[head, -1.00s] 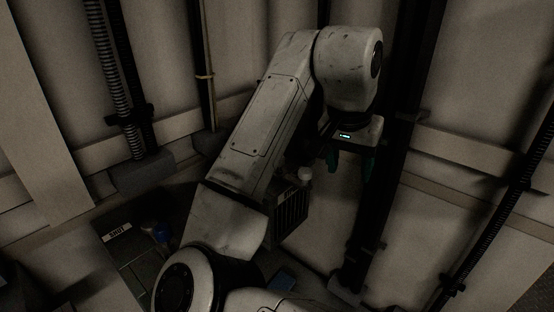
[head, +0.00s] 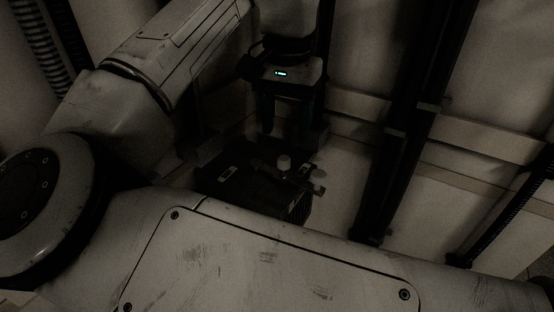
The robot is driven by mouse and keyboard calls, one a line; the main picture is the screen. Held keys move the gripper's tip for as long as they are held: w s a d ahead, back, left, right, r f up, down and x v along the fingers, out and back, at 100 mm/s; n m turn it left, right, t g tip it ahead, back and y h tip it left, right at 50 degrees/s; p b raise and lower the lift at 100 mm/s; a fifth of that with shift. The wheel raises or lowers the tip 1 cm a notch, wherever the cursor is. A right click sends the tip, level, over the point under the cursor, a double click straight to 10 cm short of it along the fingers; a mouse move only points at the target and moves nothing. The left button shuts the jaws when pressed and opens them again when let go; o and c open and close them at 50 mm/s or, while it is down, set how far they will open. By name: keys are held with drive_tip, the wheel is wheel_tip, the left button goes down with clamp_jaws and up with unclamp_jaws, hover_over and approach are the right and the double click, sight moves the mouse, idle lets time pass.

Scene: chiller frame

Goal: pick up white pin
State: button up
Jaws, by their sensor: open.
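A small white, round-topped pin (head: 284,162) stands on top of a dark box (head: 245,190) in the middle of the head view. The picture is very dark, so the pin's lower part is hard to make out. My gripper (head: 286,134) points down, with its two dark teal fingers apart and nothing seen between them. In the picture the fingertips are just above the pin, apart from it as far as I can tell. The depth between them is unclear.
A paler brownish knob (head: 318,175) sits to the right of the pin, near the box's right edge. Small pale labels (head: 228,172) mark the box top. Dark vertical rails (head: 395,150) stand to the right against pale wall panels. My arm links cover the foreground.

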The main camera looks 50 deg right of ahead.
sight(284, 157)
drive_tip(key=shift+f+p, duration=0.95)
drive_tip(key=shift+f, duration=3.4)
clamp_jaws()
